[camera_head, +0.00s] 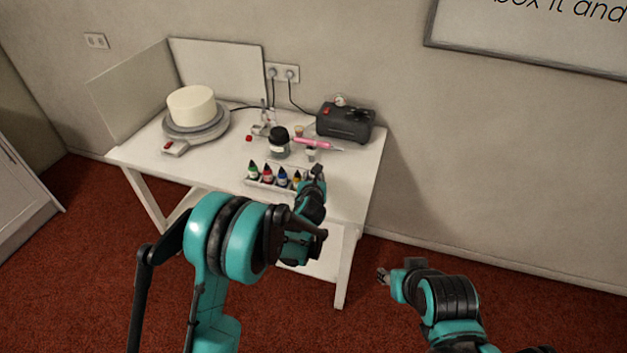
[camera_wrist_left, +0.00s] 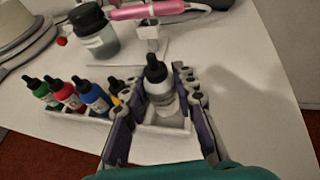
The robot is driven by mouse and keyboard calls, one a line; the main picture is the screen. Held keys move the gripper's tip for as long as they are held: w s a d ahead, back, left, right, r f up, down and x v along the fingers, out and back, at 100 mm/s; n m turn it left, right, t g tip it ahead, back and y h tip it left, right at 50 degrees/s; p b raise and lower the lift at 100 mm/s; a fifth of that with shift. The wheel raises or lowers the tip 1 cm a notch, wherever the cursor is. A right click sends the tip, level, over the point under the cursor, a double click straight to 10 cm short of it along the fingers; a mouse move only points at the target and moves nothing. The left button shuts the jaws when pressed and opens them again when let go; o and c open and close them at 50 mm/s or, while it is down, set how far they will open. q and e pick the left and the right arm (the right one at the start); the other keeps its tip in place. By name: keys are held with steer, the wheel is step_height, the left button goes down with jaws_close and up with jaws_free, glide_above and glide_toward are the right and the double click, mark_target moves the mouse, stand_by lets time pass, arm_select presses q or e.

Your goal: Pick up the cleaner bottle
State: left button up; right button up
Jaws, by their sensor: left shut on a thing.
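The cleaner bottle, whitish and clear with a black dropper cap (camera_wrist_left: 158,72), stands upright between the fingers of my left gripper (camera_wrist_left: 158,92) in the left wrist view. The fingers are shut on its sides. It is at the right end of a white bottle rack (camera_wrist_left: 64,127), its lower part partly hidden by the rack and fingers. In the head view my left gripper (camera_head: 316,182) is over the right end of the rack and hides most of the bottle. My right gripper (camera_head: 384,276) is low over the red floor, away from the table; its jaw state is unclear.
Green, red, blue and yellow bottles (camera_head: 268,174) stand in the rack beside the gripper. Behind are a dark-lidded jar (camera_head: 279,144), a pink airbrush (camera_head: 312,142) and a black compressor (camera_head: 345,122). A cake (camera_head: 191,106) sits on a turntable at left. The table's right front is clear.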

arm_select(q)
steer(key=s+d+r+p, duration=0.3)
steer(key=s+d+r, duration=0.1)
steer(key=d+r, duration=0.4)
steer(key=d, duration=0.2)
steer(key=shift+s+d+p, duration=0.15)
steer(key=shift+d+p, duration=0.15)
steer(key=shift+d, duration=0.1)
steer(key=shift+a, duration=0.1)
